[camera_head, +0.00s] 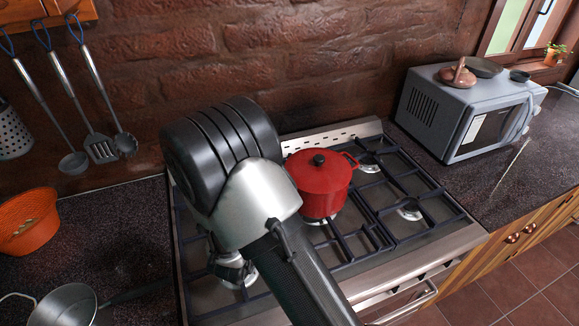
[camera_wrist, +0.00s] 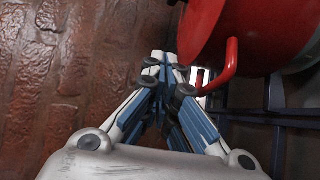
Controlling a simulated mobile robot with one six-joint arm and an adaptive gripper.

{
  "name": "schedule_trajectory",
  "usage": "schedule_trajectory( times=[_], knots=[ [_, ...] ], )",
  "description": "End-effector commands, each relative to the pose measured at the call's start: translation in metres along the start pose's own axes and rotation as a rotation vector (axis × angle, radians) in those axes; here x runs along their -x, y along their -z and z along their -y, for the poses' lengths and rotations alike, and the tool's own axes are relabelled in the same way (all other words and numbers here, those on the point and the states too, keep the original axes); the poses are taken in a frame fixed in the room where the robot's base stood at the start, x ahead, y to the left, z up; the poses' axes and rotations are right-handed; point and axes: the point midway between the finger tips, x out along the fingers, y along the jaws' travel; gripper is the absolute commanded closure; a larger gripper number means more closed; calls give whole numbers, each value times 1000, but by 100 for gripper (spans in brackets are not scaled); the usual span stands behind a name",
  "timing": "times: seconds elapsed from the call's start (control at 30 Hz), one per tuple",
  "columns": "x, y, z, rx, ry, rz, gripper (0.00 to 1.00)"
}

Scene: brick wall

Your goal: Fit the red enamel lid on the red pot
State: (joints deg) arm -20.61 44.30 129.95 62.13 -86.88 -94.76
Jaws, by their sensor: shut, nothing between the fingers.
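The red pot (camera_head: 328,203) stands upright on a back burner of the stove. The red enamel lid (camera_head: 303,170), with a black knob, sits on top of the pot and looks about level; any small gap at the rim is too small to tell. My gripper (camera_wrist: 168,62) is shut and empty in the wrist view. Its fingertips are close beside the pot's red loop handle (camera_wrist: 222,72); I cannot tell if they touch. The pot's red side (camera_wrist: 265,45) fills the upper right there. In the head view my arm hides the gripper and covers the pot's left edge.
The stove's black grates (camera_head: 400,190) are free to the right of the pot. A brick wall (camera_head: 330,60) rises close behind. A grey microwave (camera_head: 440,110) stands on the right counter. An orange colander (camera_head: 30,222) and a metal pan (camera_head: 65,305) are on the left counter.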

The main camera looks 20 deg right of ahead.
Motion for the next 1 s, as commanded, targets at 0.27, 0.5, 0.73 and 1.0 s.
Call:
schedule_trajectory(
  times=[0.27,0.5,0.73,1.0],
  knots=[
    [-34,-3,0,5,-10,9,100],
    [-86,-2,0,4,-10,7,100],
    [-92,-24,0,7,-7,3,100],
    [-86,-39,-1,5,-7,2,100]
  ],
)
